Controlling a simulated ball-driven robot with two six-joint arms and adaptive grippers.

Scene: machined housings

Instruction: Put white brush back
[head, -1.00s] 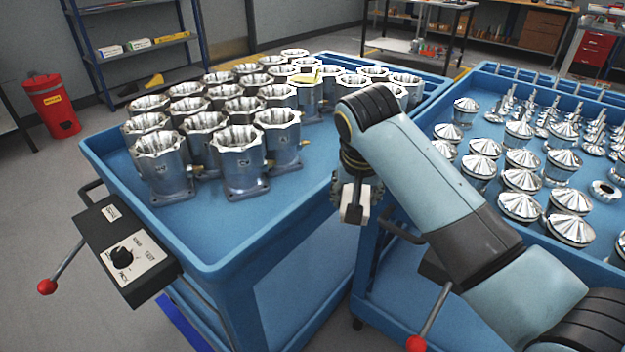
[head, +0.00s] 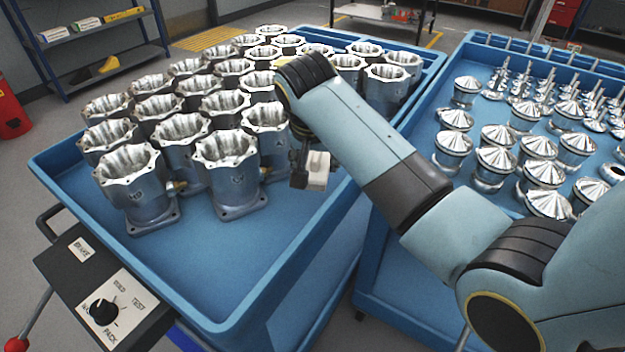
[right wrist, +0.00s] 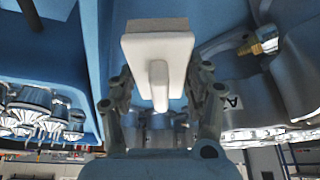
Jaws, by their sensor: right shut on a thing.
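My right gripper (head: 303,165) is shut on the white brush (head: 318,170), over the right edge of the left blue cart's tray, next to the front housings. In the right wrist view the brush (right wrist: 158,58) shows as a pale block with a short handle, and the handle sits between the fingers of the gripper (right wrist: 160,100). The brush is off the tray floor as far as I can tell. My left gripper is not in view.
The left tray (head: 215,265) holds rows of metal housings (head: 232,170), with bare floor at its front. The right blue cart (head: 425,135) holds cone-topped metal parts (head: 497,165). A control box (head: 105,290) hangs on the left cart's front.

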